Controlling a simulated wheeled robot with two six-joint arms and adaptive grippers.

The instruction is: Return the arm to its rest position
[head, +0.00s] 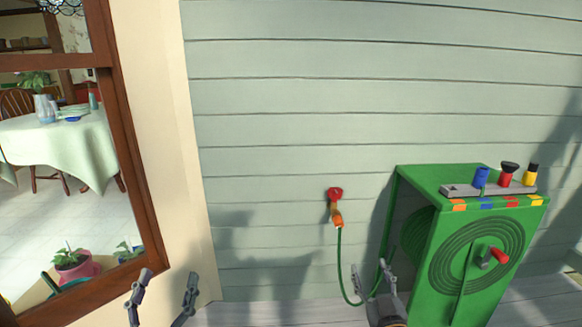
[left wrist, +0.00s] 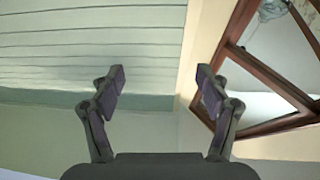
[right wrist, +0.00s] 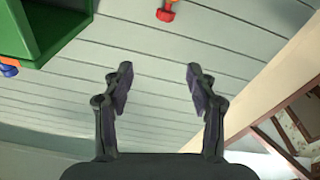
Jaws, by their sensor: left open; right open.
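My left gripper (head: 163,297) is open and empty at the lower left of the head view, in front of the cream corner trim. Its two fingers stand apart in the left wrist view (left wrist: 159,88), with only wall and window behind them. My right gripper (head: 373,280) is at the bottom of the head view, in front of the green hose and just left of the green hose reel box. In the right wrist view (right wrist: 159,88) its fingers are apart with nothing between them. The rest of both arms is mostly out of the head view.
The green hose reel box (head: 420,180) stands at right, with several coloured nozzles on top and a red crank handle (head: 500,255). A red tap (head: 335,193) with a hanging green hose (head: 339,262) is on the siding wall (head: 290,130). A brown-framed window (head: 130,150) is at left.

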